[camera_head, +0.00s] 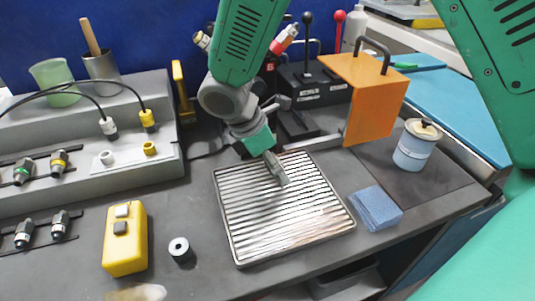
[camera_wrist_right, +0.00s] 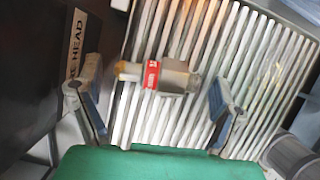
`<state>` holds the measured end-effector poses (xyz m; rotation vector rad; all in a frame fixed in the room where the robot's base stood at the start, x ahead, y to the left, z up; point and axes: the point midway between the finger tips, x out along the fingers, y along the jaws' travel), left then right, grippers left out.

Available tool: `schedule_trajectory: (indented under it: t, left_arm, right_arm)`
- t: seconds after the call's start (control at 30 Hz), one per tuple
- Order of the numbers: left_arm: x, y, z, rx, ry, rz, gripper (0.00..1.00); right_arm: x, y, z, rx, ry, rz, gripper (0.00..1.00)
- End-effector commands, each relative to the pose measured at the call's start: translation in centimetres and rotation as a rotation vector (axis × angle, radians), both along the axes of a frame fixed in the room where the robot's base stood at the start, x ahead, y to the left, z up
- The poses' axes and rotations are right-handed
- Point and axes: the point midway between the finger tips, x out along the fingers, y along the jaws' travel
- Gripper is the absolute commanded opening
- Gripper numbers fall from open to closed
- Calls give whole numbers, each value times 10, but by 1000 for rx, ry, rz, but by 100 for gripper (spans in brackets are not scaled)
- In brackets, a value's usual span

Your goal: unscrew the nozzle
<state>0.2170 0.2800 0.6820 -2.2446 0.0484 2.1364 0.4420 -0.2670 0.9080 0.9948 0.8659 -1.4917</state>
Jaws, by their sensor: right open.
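The nozzle (camera_wrist_right: 178,78), a short metal cylinder with a red band and a brass-coloured tip at its left end, shows in the right wrist view against the ribbed tray (camera_wrist_right: 140,30). It lies across the ribs. My right gripper (camera_wrist_right: 155,80) is open, with one finger on each side of the nozzle and a gap at both ends. In the head view my right gripper (camera_head: 272,161) is low over the ribbed tray (camera_head: 240,248), and I cannot pick out the nozzle there. My left gripper is not in view.
An orange block (camera_head: 365,95) and a black lever box (camera_head: 312,84) stand behind the tray. A yellow box (camera_head: 125,240) and a small ring (camera_head: 180,250) are left. A grey connector rack (camera_head: 90,177) is far left.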

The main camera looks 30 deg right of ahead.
Motion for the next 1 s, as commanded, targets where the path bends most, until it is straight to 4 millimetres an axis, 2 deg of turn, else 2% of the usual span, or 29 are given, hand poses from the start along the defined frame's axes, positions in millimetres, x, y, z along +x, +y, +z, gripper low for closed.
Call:
schedule_trajectory:
  t: [0.27,0.37,0.43,1.0]
  left_arm:
    - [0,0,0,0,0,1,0]
    - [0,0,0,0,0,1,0]
    - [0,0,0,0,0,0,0]
    - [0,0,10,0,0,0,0]
  right_arm:
    - [0,-2,-2,3,0,0,87]
    - [0,-3,-2,4,0,0,55]
    - [0,-3,-2,4,1,1,31]
    - [-11,1,-2,2,3,1,30]
